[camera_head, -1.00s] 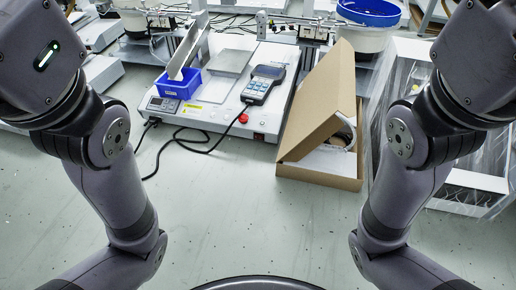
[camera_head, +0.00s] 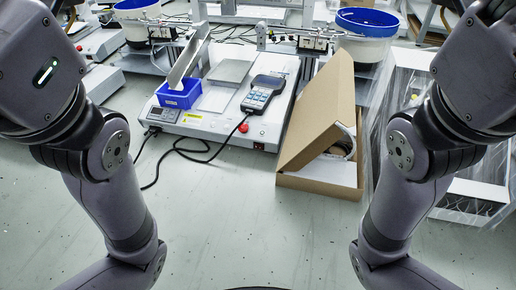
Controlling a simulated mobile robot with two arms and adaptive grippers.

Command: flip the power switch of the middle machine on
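The middle machine (camera_head: 205,125) stands ahead of me, a white flat-topped unit with a small display (camera_head: 163,114) at its front left and a red round button (camera_head: 243,127) at its front right. A blue box (camera_head: 179,92) and a grey handheld controller (camera_head: 263,92) with a black cable lie on it. My arms show at both sides of the view, but neither gripper is in the frame, and both arms are apart from the machine.
An open cardboard box (camera_head: 318,178) stands right of the machine. Farther right is a plastic-wrapped white frame (camera_head: 478,190). White buckets with blue insides, one at the back right (camera_head: 366,30), stand behind.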

